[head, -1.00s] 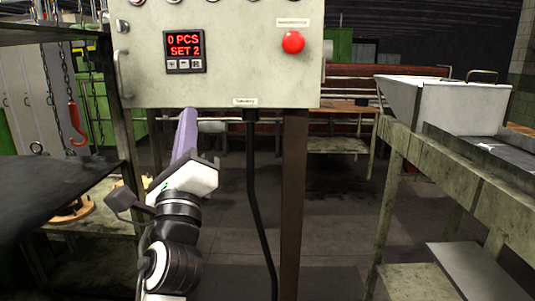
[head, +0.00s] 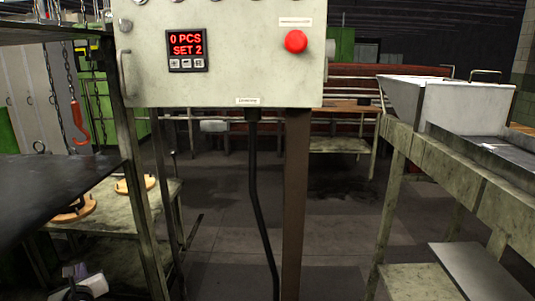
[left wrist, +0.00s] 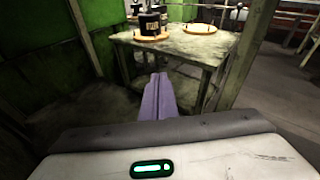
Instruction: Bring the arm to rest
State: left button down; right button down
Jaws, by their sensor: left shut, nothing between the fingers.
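My left gripper (left wrist: 157,97) shows in the left wrist view with its purple fingers shut together and nothing between them. It points toward a worn table (left wrist: 190,60) and is apart from it. In the head view only a small part of my left arm and gripper (head: 82,272) shows at the bottom left corner, low beside the dark metal sheet. My right gripper is in neither view.
A control box (head: 225,70) with a red button (head: 295,41) and a display (head: 187,50) reading "0 PCS SET 2" hangs ahead on a brown post (head: 296,200). A dark sheet (head: 60,185) juts in at left. A white hopper (head: 465,105) stands right. The middle floor is clear.

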pick_arm(q)
jog(key=s+d+f+n+g+h, duration=0.2)
jog(key=s+d+f+n+h, duration=0.3)
jog(key=d+f+n, duration=0.6)
jog(key=s+d+f+n+g+h, duration=0.1)
jog(key=s+d+f+n+h, duration=0.2)
jog(key=s+d+f+n, duration=0.75)
jog(key=s+d+r+n+h, duration=0.2)
jog(key=s+d, duration=0.5)
jog(key=s, duration=0.2)
jog(key=s+d+r+n+h, duration=0.1)
jog(key=s+d+r, duration=0.1)
jog(key=s+d, duration=0.55)
jog(key=s+d+r+p, duration=0.2)
jog(key=s+r, duration=0.3)
jog(key=s, duration=0.1)
jog(key=shift+s+n+g+h, duration=0.3)
jog(key=shift+s+n+g, duration=0.05)
jog(key=shift+n+g, duration=0.1)
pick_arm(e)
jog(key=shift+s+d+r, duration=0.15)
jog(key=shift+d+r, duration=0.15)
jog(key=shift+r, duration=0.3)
pick_arm(q)
jog(key=shift+d, duration=0.1)
